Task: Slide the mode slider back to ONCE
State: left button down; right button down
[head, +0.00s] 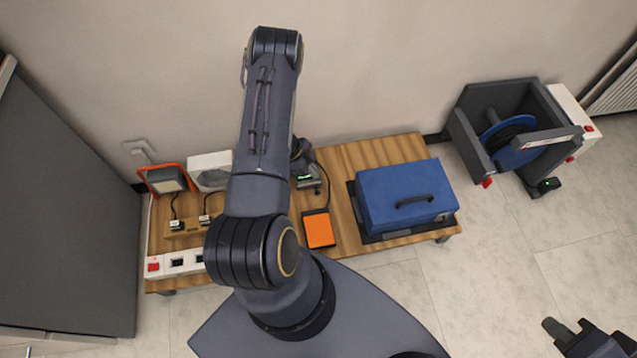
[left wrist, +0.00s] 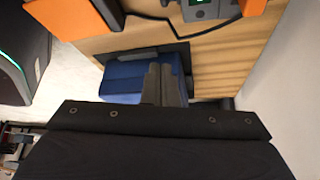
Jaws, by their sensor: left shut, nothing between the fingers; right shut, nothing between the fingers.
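My left gripper (left wrist: 165,85) is shut and empty in the left wrist view. Its two fingertips show in front of the blue box (left wrist: 125,82); I cannot tell if they touch it. In the head view my left arm hides most of that gripper. A grey device with a green display (head: 308,178) sits on the wooden table beside my arm, and its edge shows in the left wrist view (left wrist: 205,9). I cannot make out a mode slider or the word ONCE in either view. My right gripper (head: 570,329) is low at the right, over the floor, shut and empty.
The blue box (head: 405,195) with a black handle stands on a dark mat on the wooden table (head: 375,152). An orange pad (head: 319,230) lies left of it. A white power strip (head: 185,262) is at the front left. A blue reel (head: 507,140) stands right.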

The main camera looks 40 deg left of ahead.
pick_arm(q)
jog(key=b+x, duration=0.3)
jog(key=x, duration=0.7)
jog(key=shift+s+a+b, duration=0.1)
jog(key=shift+b, duration=0.25)
jog(key=shift+s+a+f+b, duration=0.3)
jog(key=shift+a+f, duration=0.15)
jog(key=shift+f, duration=0.1)
jog(key=shift+s+a+f+b, duration=0.25)
jog(key=shift+a+f, duration=0.25)
jog(key=shift+f, duration=0.05)
jog(key=shift+s+a+f, duration=0.15)
jog(key=shift+a+f, duration=0.05)
jog(key=shift+a, duration=0.05)
jog(key=s+a, duration=0.1)
jog(key=s, duration=0.1)
jog(key=s+a, duration=0.2)
jog(key=shift+s+a, duration=0.15)
jog(key=shift+a, duration=0.05)
jog(key=shift+r, duration=0.1)
jog(key=p+v, duration=0.2)
jog(key=v, duration=0.5)
jog(key=shift+r, duration=0.3)
jog(key=shift+s+a, duration=0.1)
jog(key=shift+a, duration=0.05)
